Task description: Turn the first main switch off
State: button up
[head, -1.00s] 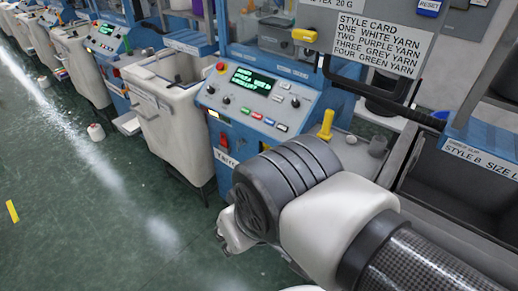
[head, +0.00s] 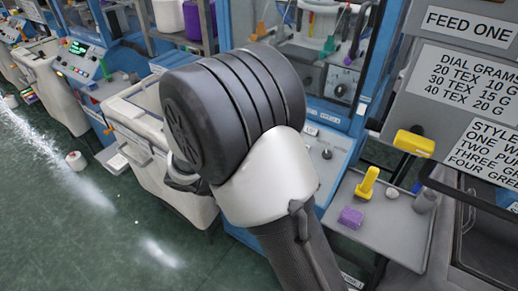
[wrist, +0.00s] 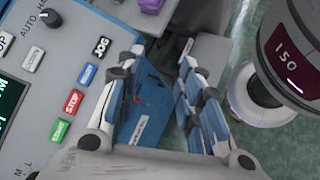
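In the wrist view, my gripper (wrist: 162,60) has its two fingers spread apart, with nothing between the tips. It hangs beside the grey control panel (wrist: 60,75), over the blue machine front (wrist: 150,92). A small red spot (wrist: 137,99) shows on that blue front between the fingers; I cannot tell whether it is the main switch or how it is set. In the head view, my wrist covers most of the nearest panel, and only a bit of my gripper (head: 182,178) shows. No main switch is clearly visible there.
The panel carries a red STOP button (wrist: 73,101), a green START button (wrist: 60,131) and a black JOG button (wrist: 101,46) near the left finger. A white bin (head: 140,125) stands left of my wrist. A tray (head: 395,225) at right holds a purple block (head: 351,217).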

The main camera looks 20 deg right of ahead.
notch_tip(320, 180, down, 27)
jog(key=w+a+n+t+h+p, duration=0.1)
jog(key=a+n+t+h+p, duration=0.3)
jog(key=n+t, duration=1.1)
jog(key=w+d, duration=0.3)
jog(key=d, duration=0.2)
jog(key=w+d+n+g, duration=0.1)
jog(key=w+d, duration=0.3)
jog(key=w+d+n, duration=0.1)
jog(key=w+d, duration=0.2)
jog(key=d, duration=0.2)
jog(key=shift+w+d+g, duration=0.3)
jog(key=shift+d+g, duration=0.05)
jog(key=shift+g, duration=0.05)
grip_shut()
